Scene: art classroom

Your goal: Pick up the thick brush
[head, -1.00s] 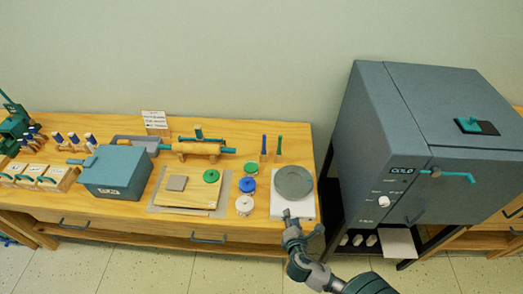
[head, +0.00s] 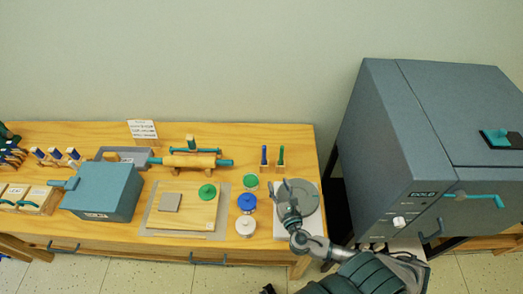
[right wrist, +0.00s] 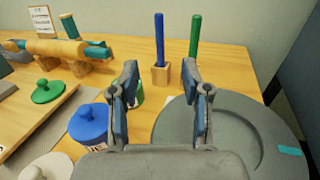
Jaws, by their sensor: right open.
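Two upright brushes, one with a blue handle (head: 263,155) and one with a green handle (head: 281,156), stand at the back right of the table. In the right wrist view, the blue one (right wrist: 159,38) stands in a small wooden block (right wrist: 161,75). The green one (right wrist: 195,34) is just right of it, its lower part hidden behind a finger. I cannot tell which is the thick one. My right gripper (head: 289,189) is open and empty over the grey round plate, short of the brushes. In the right wrist view, the blue brush shows between its fingers (right wrist: 160,76). My left gripper is not in view.
The grey round plate (head: 308,204) lies below my right gripper. Jars with green, blue (head: 247,201) and white lids stand to its left. A rolling pin (head: 190,161) lies further left. A large grey kiln (head: 385,150) stands close on the right.

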